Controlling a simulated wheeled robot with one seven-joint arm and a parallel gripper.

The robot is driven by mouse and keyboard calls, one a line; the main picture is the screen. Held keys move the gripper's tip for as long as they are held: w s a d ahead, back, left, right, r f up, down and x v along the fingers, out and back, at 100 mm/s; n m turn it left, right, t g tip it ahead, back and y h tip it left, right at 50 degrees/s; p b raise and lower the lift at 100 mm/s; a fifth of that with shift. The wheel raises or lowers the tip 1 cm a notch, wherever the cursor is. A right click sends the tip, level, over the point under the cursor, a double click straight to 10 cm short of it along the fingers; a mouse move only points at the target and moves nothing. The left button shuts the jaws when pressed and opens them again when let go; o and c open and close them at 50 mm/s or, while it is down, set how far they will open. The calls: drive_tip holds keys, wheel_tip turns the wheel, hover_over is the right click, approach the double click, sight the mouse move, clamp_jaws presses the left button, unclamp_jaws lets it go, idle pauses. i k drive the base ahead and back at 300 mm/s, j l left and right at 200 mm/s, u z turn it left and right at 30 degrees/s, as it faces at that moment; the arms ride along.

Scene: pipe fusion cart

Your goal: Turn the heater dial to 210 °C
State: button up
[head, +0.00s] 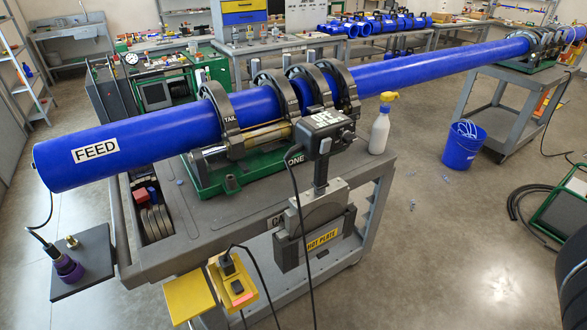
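The heater (322,190) stands upright at the front side of the cart, its grey plate set in a dark holder with a yellow "HOT PLATE" label (322,240). Its dark control box (325,136) is at the top, just in front of the blue pipe. White markings show on the box's upper face, too small to read for certain. I cannot make out the dial or its setting. A black cable hangs from the box. My gripper is not in view.
A blue pipe (160,136) marked "FEED" lies in black clamps above the cart (190,245). A spray bottle (380,132) stands right of the heater. A yellow socket box (232,282) is at the lower front. A blue bucket (463,146) stands on the floor; floor right of the cart is mostly clear.

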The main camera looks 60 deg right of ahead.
sight(346, 137)
drive_tip(key=z, duration=1.05)
